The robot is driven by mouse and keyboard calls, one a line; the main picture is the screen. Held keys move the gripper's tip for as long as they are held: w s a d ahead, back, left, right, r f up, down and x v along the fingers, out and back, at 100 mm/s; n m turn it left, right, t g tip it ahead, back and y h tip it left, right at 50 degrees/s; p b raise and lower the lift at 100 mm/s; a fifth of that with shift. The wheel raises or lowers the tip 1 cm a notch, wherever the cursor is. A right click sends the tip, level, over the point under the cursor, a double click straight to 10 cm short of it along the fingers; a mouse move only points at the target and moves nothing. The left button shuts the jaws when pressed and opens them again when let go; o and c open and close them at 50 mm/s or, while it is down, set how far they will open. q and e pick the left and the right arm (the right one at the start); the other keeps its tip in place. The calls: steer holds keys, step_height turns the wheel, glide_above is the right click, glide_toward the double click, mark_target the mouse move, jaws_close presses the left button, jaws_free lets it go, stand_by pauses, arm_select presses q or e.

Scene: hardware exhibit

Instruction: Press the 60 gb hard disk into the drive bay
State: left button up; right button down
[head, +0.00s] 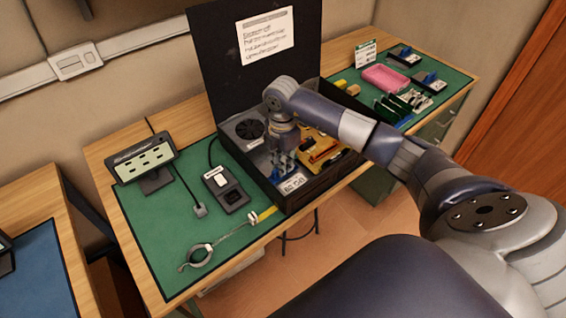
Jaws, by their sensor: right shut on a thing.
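My right gripper (284,163) reaches down into an open black case (322,187) and is shut on the hard disk (292,184). The disk shows a pale label, with lettering that looks like "60 GB", low at the front of the case. The drive bay cannot be made out clearly under the gripper and disk, so I cannot tell how deep the disk sits. My left gripper is out of view.
The case's lid (227,75) stands upright behind, with a paper notice (265,36). A fan (249,129) and yellow board (318,145) are inside.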

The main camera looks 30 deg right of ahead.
steer(key=shift+f+b, duration=0.45)
steer(key=shift+f, duration=0.15)
stand_by(0.3)
steer(key=c, duration=1.6)
jaws_free()
steer(key=shift+o, duration=0.2)
steer(key=o, duration=0.3)
steer(key=shift+r+p, duration=0.6)
steer(key=shift+r, duration=0.05)
steer(key=shift+r+p, duration=2.4)
steer(key=shift+r, duration=0.6)
